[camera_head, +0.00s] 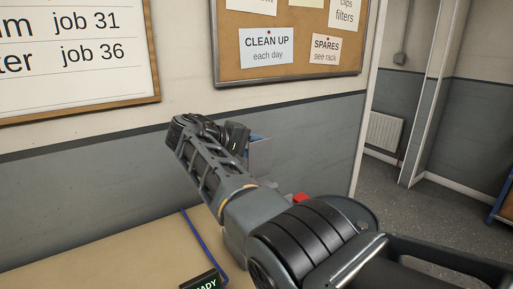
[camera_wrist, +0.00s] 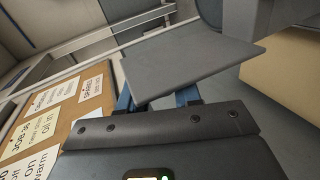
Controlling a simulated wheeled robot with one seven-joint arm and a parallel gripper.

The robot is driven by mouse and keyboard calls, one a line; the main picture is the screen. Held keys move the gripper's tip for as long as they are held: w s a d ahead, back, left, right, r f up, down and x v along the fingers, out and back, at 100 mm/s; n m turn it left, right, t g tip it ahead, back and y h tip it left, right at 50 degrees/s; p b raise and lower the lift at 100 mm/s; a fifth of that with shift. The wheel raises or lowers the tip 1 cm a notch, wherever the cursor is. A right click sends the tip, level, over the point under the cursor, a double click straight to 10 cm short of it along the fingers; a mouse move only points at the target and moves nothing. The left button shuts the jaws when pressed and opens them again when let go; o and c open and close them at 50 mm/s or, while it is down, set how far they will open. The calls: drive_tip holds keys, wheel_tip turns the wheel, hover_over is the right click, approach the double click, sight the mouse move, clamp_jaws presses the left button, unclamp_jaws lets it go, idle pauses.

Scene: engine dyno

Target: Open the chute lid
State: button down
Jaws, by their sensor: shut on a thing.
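A flat grey panel, which looks like the chute lid (camera_wrist: 192,55), fills the upper middle of the wrist view, tilted, with its near edge at my gripper (camera_wrist: 157,97). My blue fingers show at that near edge, shut on the panel; the exact contact is partly hidden under it. In the head view my gripper (camera_head: 255,138) is at the far end of my arm, mostly hidden by my wrist. A pale grey panel or box side (camera_head: 262,156) shows just right of it; I cannot tell which part of the chute this is.
A tan bench top (camera_head: 125,248) lies below my arm, with a blue cable (camera_head: 192,232) and a small dark display (camera_head: 202,283). A red block (camera_head: 300,198) shows beside my arm. The wall with a cork board (camera_head: 290,70) stands close behind. Open floor lies at right.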

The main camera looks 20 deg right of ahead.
drive_tip(key=c, duration=0.8)
unclamp_jaws()
drive_tip(key=shift+a, duration=0.1)
drive_tip(key=shift+b+v, duration=0.7)
drive_tip(key=shift+v, duration=3.1)
